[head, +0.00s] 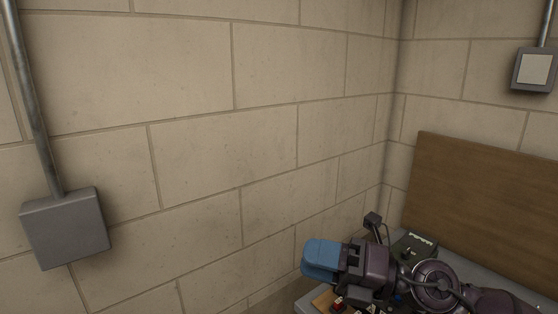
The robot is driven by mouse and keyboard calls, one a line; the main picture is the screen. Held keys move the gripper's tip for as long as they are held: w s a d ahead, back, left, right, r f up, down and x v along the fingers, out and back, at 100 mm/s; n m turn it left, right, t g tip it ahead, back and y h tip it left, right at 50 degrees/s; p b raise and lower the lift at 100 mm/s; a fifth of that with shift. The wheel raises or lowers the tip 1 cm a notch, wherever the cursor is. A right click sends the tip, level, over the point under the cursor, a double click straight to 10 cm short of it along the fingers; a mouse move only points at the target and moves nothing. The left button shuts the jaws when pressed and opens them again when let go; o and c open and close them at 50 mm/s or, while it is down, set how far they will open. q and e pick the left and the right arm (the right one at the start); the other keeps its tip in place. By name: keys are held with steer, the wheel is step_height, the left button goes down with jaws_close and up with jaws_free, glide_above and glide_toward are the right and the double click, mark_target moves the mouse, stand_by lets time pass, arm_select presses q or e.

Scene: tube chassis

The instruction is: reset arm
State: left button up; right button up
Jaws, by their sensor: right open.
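My right gripper (320,259) shows at the lower right, with its arm coming in from the right edge. It has blue fingers that point left, and the jaws are open with nothing seen between them. It is above the left end of a grey table (308,302). My left gripper is out of the picture.
A dark box (414,245) with a light top strip stands on the table behind my arm. Small parts, partly hidden, lie below the gripper. A brown board (480,205) stands behind the table. Grey wall boxes (65,228) with conduits hang on the block walls.

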steer(key=w+d+m+t+h, duration=0.2)
steer(key=d+m+t+h, duration=0.45)
steer(key=m+t, duration=0.95)
steer(key=s+d+f+m+g+h, duration=0.1)
steer(key=d+f+m+g+h, duration=0.1)
steer(key=d+f+m+h, duration=1.2)
steer(key=s+d+f+m+g+h, duration=0.2)
steer(key=s+f+m+g, duration=0.4)
steer(key=s+f+g, duration=0.15)
steer(key=s+f+m+g+y, duration=0.1)
steer(key=s+f+g, duration=0.3)
steer(key=s, duration=0.3)
steer(key=s+f+m+g+y, duration=0.2)
steer(key=s+f+g, duration=0.15)
steer(key=s, duration=0.35)
steer(key=w+f+t+b, duration=0.3)
steer(key=f+t+b, duration=0.1)
steer(key=f, duration=0.7)
steer(key=w+f+n+t+b, duration=0.1)
steer(key=w+f+t+b, duration=0.1)
steer(key=f+b, duration=0.4)
step_height(320, 180, down, 5)
steer(key=shift+w+a+t, duration=0.3)
steer(key=shift+w+t, duration=0.1)
steer(key=shift+t, duration=0.5)
